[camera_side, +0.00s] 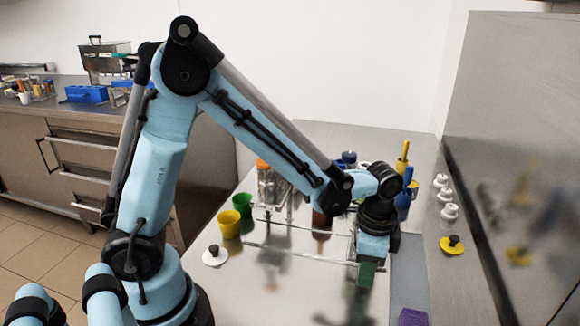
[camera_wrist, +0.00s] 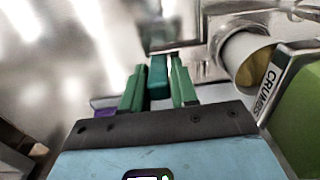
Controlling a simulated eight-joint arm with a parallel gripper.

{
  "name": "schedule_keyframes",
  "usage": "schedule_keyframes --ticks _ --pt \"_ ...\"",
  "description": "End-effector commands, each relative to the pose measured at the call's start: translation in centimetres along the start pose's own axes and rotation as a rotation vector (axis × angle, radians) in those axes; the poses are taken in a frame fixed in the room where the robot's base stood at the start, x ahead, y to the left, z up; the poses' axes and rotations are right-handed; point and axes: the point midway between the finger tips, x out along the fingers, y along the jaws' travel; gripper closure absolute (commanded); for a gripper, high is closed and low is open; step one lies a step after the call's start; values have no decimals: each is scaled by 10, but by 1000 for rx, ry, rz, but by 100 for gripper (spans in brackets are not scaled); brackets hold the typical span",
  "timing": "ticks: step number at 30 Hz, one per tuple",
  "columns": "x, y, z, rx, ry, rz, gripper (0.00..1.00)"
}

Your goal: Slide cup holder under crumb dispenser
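My gripper (camera_wrist: 158,75) points down at the front right of the steel counter in the side view (camera_side: 367,272). In the wrist view its two green fingers stand on either side of a dark teal block (camera_wrist: 158,80), perhaps the cup holder's handle. Thin gaps seem to show between block and fingers, so I see the gripper as open around it. The rest of the cup holder cannot be made out. The crumb dispenser (camera_wrist: 243,60), a pale tube beside a "CRUMBS" label, is close by at the right of the wrist view.
A clear rack (camera_side: 285,252) stands left of my gripper. Yellow (camera_side: 229,224) and green (camera_side: 242,204) cups and a white lid (camera_side: 215,256) lie farther left. A yellow lid (camera_side: 452,246) and white bottles (camera_side: 448,214) are right, near the wall. A purple block (camera_side: 413,317) is in front.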

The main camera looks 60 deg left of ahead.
Motion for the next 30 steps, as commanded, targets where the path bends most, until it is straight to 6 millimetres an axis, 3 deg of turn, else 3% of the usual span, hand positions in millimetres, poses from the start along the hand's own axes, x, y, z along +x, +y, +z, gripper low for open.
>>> schedule_keyframes --ticks 1,4,17,30 --pt "0 0 -4 4 8 -1 65" --pt "0 0 -3 3 6 -1 53" --pt "-9 0 -1 2 3 -1 53" --pt "-79 0 -1 2 4 -1 53"
